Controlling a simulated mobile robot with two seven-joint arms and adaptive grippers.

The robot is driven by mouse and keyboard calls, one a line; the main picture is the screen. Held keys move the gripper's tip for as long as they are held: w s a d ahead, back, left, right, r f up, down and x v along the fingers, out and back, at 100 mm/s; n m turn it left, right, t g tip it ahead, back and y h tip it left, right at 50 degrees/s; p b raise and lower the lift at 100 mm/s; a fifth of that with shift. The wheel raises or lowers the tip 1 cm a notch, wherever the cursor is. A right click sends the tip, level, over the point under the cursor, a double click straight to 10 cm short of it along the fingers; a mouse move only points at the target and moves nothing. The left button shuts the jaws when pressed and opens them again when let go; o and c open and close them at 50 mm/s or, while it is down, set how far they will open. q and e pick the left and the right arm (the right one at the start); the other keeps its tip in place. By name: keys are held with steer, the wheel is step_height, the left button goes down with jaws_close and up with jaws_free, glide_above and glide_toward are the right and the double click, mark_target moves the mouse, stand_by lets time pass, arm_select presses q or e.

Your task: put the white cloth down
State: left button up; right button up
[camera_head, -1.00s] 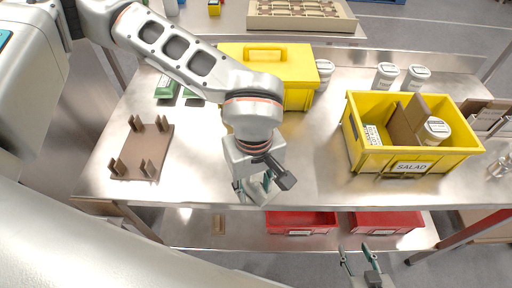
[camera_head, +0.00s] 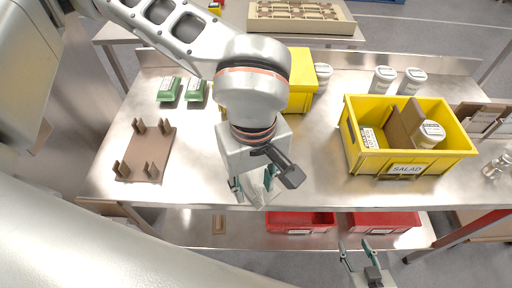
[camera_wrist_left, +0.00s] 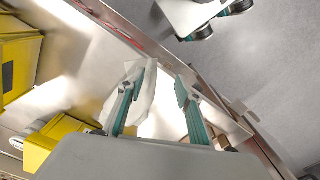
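The white cloth (camera_head: 257,190) is a small pale piece at the front edge of the steel bench, between and below the fingers of my left gripper (camera_head: 254,184). In the left wrist view the cloth (camera_wrist_left: 144,98) shows behind and beside one finger. The left gripper's fingers (camera_wrist_left: 155,88) stand apart with a clear gap. I cannot tell whether one finger touches the cloth. My right gripper (camera_head: 357,250) is open and empty in front of the bench.
A yellow SALAD crate (camera_head: 368,162) with a divider and a white tub (camera_head: 430,134) stands right. A yellow box (camera_head: 300,82) is behind my left arm. A brown pegged stand (camera_head: 146,158) and green items (camera_head: 169,90) are left. Red bins (camera_head: 300,221) sit on the lower shelf.

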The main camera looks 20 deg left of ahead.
arm_select(q)
steer(key=shift+s+r, duration=0.3)
steer(key=shift+r, duration=0.4)
steer(key=shift+f, duration=0.1)
steer(key=c, duration=0.7)
steer(key=shift+w+d+f, duration=0.1)
steer(key=shift+w+f, duration=0.05)
steer(key=shift+w, duration=0.1)
jaws_close()
steer(key=w+f, duration=0.2)
steer(key=f, duration=0.1)
steer(key=w+f, duration=0.1)
steer(key=shift+w+d+f, duration=0.3)
steer(key=shift+w, duration=0.05)
steer(key=shift+f, duration=0.55)
step_height(320, 180, down, 5)
steer(key=b, duration=0.4)
steer(key=shift+r+b, duration=0.1)
steer(key=shift+b, duration=0.3)
steer(key=shift+r, duration=0.15)
